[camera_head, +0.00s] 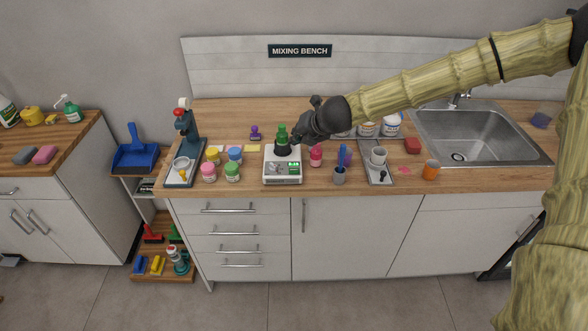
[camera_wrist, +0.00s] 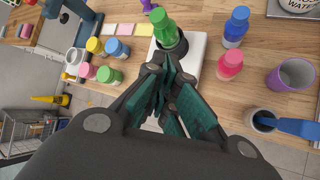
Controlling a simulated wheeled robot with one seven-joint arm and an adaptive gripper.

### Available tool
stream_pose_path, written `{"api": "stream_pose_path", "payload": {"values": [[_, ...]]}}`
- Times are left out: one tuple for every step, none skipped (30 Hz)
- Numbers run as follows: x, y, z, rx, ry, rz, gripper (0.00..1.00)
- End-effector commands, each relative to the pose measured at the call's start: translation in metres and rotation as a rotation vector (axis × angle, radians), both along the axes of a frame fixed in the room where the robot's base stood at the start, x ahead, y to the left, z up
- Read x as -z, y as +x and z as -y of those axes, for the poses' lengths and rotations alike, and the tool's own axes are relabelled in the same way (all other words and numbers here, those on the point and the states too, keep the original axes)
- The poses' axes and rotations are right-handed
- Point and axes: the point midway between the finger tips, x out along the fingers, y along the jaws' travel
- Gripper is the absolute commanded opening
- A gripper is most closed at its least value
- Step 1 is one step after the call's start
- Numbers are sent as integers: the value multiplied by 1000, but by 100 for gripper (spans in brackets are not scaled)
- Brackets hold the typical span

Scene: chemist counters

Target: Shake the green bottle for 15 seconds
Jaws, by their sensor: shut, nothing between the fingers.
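The green bottle (camera_head: 282,132) stands upright in a black holder on top of a white device with a green display (camera_head: 283,175). It also shows in the wrist view (camera_wrist: 163,27), just beyond my fingertips. My gripper (camera_wrist: 168,82) is shut and empty, its teal finger pads together on the near side of the bottle. I cannot tell whether the fingertips touch the black holder. In the head view my dark gripper (camera_head: 305,132) is just right of the bottle, partly hidden by its own body.
Left of the device are pink (camera_head: 208,173), yellow, blue and green (camera_head: 232,173) jars and a dark press-like stand (camera_head: 187,135). Close on the right are a pink bottle (camera_head: 316,155), a blue bottle (camera_wrist: 235,27) and a grey cup with a blue tool (camera_head: 340,176). A sink (camera_head: 480,130) is farther right.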

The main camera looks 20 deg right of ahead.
Motion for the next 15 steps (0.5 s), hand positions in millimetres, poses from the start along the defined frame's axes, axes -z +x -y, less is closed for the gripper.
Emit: {"api": "stream_pose_path", "payload": {"values": [[0,0,0,2,3,0,0],[0,0,0,2,3,0,0],[0,0,0,2,3,0,0],[0,0,0,1,1,0,0],[0,0,0,1,1,0,0],[0,0,0,1,1,0,0],[0,0,0,1,1,0,0],[0,0,0,1,1,0,0],[0,0,0,0,0,0,0],[1,0,0,0,0,0,0],[1,0,0,0,0,0,0],[2,0,0,0,0,0,0],[3,0,0,0,0,0,0],[4,0,0,-1,-1,0,0],[6,0,0,-1,-1,0,0]]}}
